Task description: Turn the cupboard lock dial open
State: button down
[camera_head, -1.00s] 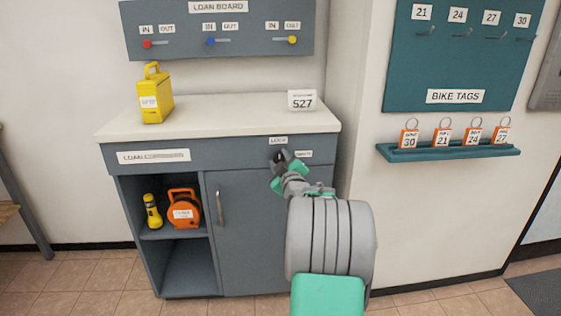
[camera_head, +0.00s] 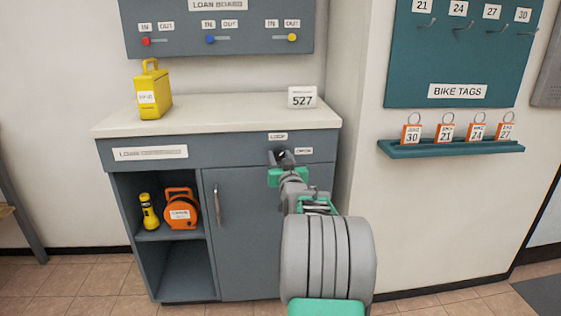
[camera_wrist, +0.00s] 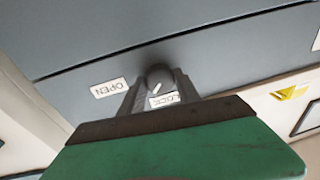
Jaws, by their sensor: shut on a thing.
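The dark round lock dial (camera_wrist: 158,74) is on the drawer-height front panel of the grey cupboard (camera_head: 262,225). My gripper (camera_wrist: 158,88) is shut on the dial, with a dark finger on either side of it. In the head view my gripper (camera_head: 281,157) covers most of the dial. A short white mark shows on the dial, slanted near the LOCK label (camera_wrist: 166,99). The OPEN label (camera_wrist: 108,88) is off to one side; in the head view it is right of the dial (camera_head: 304,151). The cupboard door is closed.
The open shelves left of the door hold a yellow torch (camera_head: 148,211) and an orange reel (camera_head: 181,208). A yellow case (camera_head: 152,92) and a 527 sign (camera_head: 302,97) stand on the countertop. A teal shelf (camera_head: 450,148) with bike tags is on the right wall.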

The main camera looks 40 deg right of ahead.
jog(key=m, duration=0.5)
jog(key=shift+a+f+h, duration=0.1)
jog(key=shift+f+h, duration=0.1)
jog(key=shift+h, duration=0.1)
jog(key=shift+m+g+h+b, duration=0.35)
jog(key=shift+m+h, duration=0.15)
jog(key=shift+m, duration=1.9)
jog(key=c, duration=0.9)
grip_release()
jog(key=shift+r, duration=0.1)
jog(key=shift+s, duration=0.1)
jog(key=p+v, duration=0.1)
jog(key=v, duration=0.6)
jog(key=shift+s+a+p, duration=0.2)
jog(key=shift+s+p, duration=0.1)
